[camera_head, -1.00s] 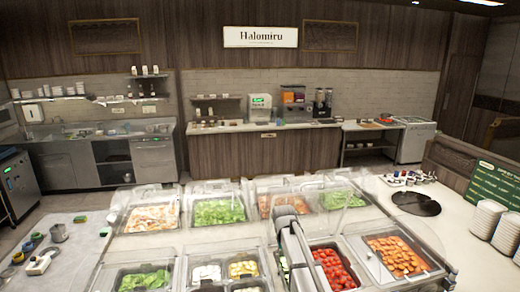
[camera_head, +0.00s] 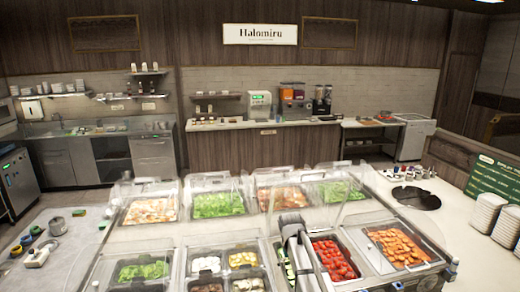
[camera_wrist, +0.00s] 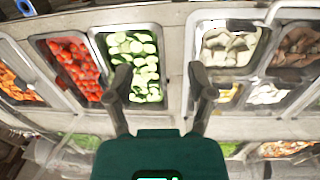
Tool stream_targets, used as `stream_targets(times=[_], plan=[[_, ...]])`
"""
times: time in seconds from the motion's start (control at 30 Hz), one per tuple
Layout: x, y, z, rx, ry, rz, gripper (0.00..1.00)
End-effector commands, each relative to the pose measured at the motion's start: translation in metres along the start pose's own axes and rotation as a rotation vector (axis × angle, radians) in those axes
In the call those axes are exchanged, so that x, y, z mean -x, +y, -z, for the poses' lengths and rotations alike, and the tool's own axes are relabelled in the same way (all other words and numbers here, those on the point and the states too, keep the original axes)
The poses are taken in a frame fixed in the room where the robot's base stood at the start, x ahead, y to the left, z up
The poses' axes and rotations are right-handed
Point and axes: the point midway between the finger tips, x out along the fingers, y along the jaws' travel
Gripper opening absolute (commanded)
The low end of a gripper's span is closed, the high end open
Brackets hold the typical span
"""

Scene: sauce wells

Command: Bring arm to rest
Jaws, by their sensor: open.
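My gripper (camera_wrist: 161,80) is open in the wrist view, its two dark fingers spread apart with nothing between them. It hangs over the food wells, near the pan of sliced cucumber (camera_wrist: 134,62) and the pale divider beside it. In the head view my grey arm rises over the front of the salad counter (camera_head: 372,284), between the cucumber and the tomato pan (camera_head: 333,258). The fingertips cannot be made out in the head view.
Clear guards (camera_head: 120,218) stand around the wells. Pans of carrots (camera_head: 398,248), lettuce (camera_head: 218,205) and other foods fill the counter. Plates (camera_head: 487,212) are stacked at the right. A left side table (camera_head: 80,247) holds small items. Open space lies above the counter.

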Motion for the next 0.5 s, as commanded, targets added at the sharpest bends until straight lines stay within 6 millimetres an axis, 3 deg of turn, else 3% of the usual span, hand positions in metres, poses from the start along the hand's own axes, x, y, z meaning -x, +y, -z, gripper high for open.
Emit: stream_targets(times=[0.03, 0.5], plan=[[-0.015, 0.001, -0.012, -0.006, -0.001, 0.003, 0.7], [-0.1, 0.007, -0.097, -0.071, -0.004, 0.034, 0.7]])
